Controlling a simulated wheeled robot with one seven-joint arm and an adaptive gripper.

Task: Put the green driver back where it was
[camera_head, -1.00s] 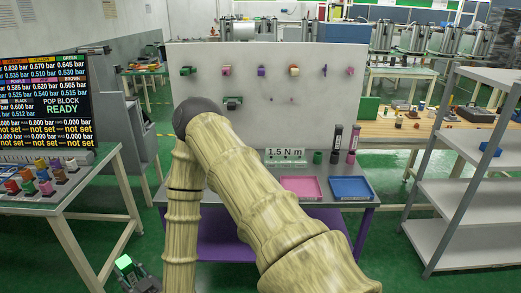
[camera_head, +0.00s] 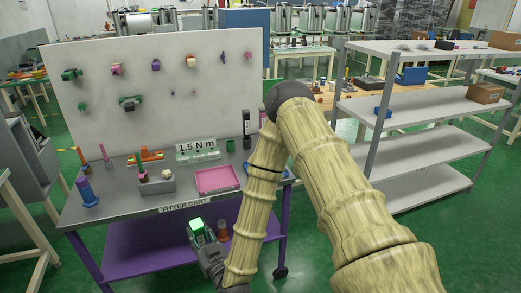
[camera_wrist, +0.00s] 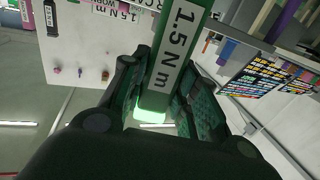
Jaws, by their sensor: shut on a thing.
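My gripper (camera_head: 197,228) hangs low in front of the cart in the head view, left of my forearm. In the wrist view its two dark fingers (camera_wrist: 160,95) are shut on the green driver (camera_wrist: 149,103), a green body with a white "1.5 N m" label. Its near end glows bright green; the same bright green face shows at the gripper in the head view. The rest of the driver is hidden in the head view.
A white panel (camera_head: 150,80) with several hung tools stands behind the cart. A pink tray (camera_head: 215,179) lies on top. Two dark labelled cylinders stand at its right. A blue-purple cylinder (camera_head: 86,188) stands front left. Grey shelving (camera_head: 420,100) stands right.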

